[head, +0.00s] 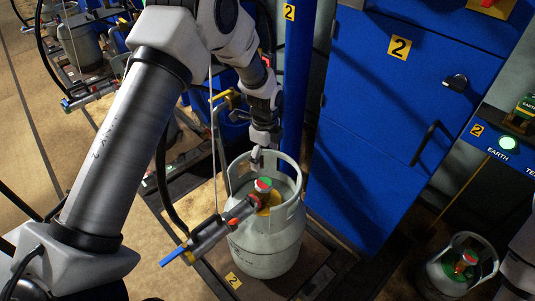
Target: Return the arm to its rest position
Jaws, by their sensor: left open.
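My left arm comes in from the left and bends down at the top centre. My left gripper (258,160) is open and points down just above the collar of a grey gas cylinder (268,248). I cannot tell whether its fingertips touch the collar. The valve on the cylinder has a green and red top (263,185), just below the gripper. A filling handle with a blue end (205,240) is attached at the valve and sticks out to the lower left. My right gripper is not in view; part of my right arm shows at the lower right edge.
A blue post (298,80) and a hanging hose are close to my left arm. A smaller cylinder (455,275) stands at the lower right. A green-lit earth panel (507,143) is at the right.

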